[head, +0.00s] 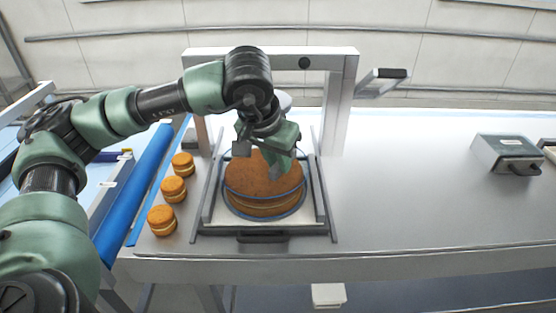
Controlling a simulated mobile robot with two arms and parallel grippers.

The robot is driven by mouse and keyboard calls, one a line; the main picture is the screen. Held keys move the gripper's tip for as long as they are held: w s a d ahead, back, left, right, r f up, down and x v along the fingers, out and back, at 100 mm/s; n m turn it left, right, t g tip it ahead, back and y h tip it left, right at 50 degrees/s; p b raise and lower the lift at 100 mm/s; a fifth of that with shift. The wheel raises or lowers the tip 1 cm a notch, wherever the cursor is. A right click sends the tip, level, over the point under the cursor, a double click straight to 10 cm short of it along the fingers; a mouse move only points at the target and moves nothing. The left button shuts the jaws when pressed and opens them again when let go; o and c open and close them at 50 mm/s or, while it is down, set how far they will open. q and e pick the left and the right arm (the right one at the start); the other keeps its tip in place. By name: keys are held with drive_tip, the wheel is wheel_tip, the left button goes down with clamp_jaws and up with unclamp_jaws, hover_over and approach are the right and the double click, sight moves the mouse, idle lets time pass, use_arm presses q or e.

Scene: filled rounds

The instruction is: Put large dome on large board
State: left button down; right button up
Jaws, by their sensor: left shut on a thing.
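A clear large dome (264,198) with a thin blue rim shows around the cake. Its rim appears a little above the board's edge, though the clear wall is hard to make out. My left gripper (259,163) is above the cake, shut on the top of the dome; the gripper hides the grip itself. My right gripper is not in view.
Several small round cakes (173,189) stand in a row left of the frame. A white arch (270,54) rises behind the cake, with a lever (382,75) on its right. A metal box (505,155) stands far right. The bench (410,190) between is clear.

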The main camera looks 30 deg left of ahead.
use_arm(q)
drive_tip(key=shift+f, duration=0.1)
drive_tip(key=c, duration=0.8)
unclamp_jaws()
drive_tip(key=shift+o, duration=0.2)
drive_tip(key=shift+r+p, duration=1.95)
drive_tip(key=shift+r, duration=1.6)
